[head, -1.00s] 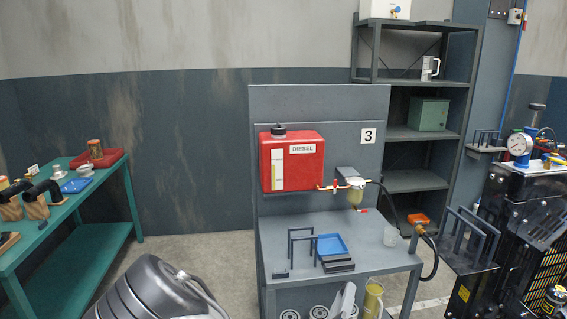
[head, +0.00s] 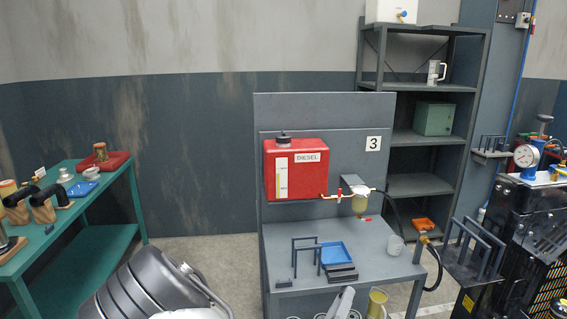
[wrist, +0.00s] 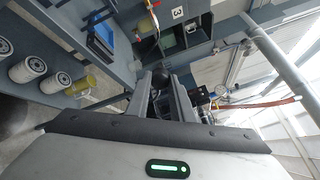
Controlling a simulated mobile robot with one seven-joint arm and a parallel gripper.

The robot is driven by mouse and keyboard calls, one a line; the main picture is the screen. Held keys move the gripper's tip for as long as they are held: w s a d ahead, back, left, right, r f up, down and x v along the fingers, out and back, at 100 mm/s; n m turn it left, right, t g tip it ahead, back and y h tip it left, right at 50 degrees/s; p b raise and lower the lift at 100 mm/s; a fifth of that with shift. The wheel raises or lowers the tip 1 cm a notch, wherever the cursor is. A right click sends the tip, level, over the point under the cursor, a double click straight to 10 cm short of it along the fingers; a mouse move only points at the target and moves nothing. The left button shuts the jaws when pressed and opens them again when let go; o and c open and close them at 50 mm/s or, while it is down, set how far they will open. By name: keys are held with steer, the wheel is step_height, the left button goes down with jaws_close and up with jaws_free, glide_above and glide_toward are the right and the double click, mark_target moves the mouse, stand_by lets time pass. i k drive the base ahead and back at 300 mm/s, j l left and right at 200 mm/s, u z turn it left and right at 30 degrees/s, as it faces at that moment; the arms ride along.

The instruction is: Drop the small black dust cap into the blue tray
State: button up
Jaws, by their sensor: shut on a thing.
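My gripper (wrist: 165,84) shows in the wrist view with its two fingers close together. A small dark rounded thing, the black dust cap (wrist: 160,77), is between the fingertips; the fingers hide part of it. The blue tray (head: 346,261) lies on the grey bench in the head view, behind dark stepped blocks and beside a dark wire stand. It also shows in the wrist view (wrist: 104,35), up and left of the fingertips, apart from them.
A red diesel tank (head: 310,172) hangs behind. A hose runs at the right near the engine (head: 520,215). White filters (wrist: 28,68) sit below the bench.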

mark_target(338, 250)
steer(key=i+l+u, duration=0.55)
steer(key=l+u, duration=0.45)
steer(key=l, duration=0.7)
